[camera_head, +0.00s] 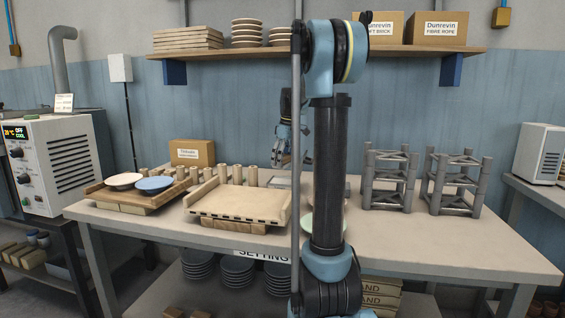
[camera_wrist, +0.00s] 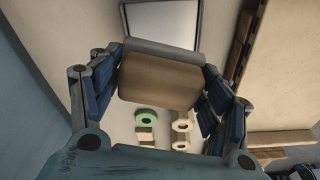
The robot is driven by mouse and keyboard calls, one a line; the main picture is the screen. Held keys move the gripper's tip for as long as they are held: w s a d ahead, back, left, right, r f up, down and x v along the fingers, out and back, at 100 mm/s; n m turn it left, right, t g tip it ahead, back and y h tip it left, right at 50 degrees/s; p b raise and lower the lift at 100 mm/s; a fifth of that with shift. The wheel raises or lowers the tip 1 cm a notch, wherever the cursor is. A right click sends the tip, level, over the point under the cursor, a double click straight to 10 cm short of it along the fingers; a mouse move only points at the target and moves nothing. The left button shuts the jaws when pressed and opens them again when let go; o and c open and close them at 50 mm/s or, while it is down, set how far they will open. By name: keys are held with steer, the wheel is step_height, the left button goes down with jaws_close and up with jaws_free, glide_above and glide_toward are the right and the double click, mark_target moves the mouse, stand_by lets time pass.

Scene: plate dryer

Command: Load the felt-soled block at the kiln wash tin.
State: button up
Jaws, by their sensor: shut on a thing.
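My gripper (camera_wrist: 158,72) is shut on a tan block (camera_wrist: 160,84) with a grey layer along its upper edge in the wrist view, which looks like the felt-soled block. The blue fingers press on its left and right ends. In the head view my gripper (camera_head: 282,152) hangs over the back of the table, left of my dark arm column; the block in it cannot be made out there. I cannot pick out the kiln wash tin; a green ring-shaped item (camera_wrist: 147,118) and pale round items (camera_wrist: 181,126) show below the block in the wrist view.
On the table (camera_head: 420,240) stand a pale slab (camera_head: 240,204) on supports, a wooden board (camera_head: 118,199) with a white and a blue plate, a carton (camera_head: 192,153), several short posts and two grey racks (camera_head: 389,183). My arm hides part of the middle. The front right is clear.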

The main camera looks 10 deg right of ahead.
mark_target(283, 181)
steer(key=m, duration=0.7)
steer(key=shift+f+t+h, duration=0.1)
steer(key=shift+t+h, duration=0.2)
steer(key=shift+t, duration=0.1)
steer(key=m, duration=0.4)
steer(key=shift+h, duration=0.4)
steer(key=m, duration=0.3)
steer(key=shift+m, duration=0.3)
steer(key=shift+f, duration=2.95)
steer(key=shift+f, duration=0.45)
steer(key=shift+r, duration=0.1)
steer(key=shift+r, duration=3.4)
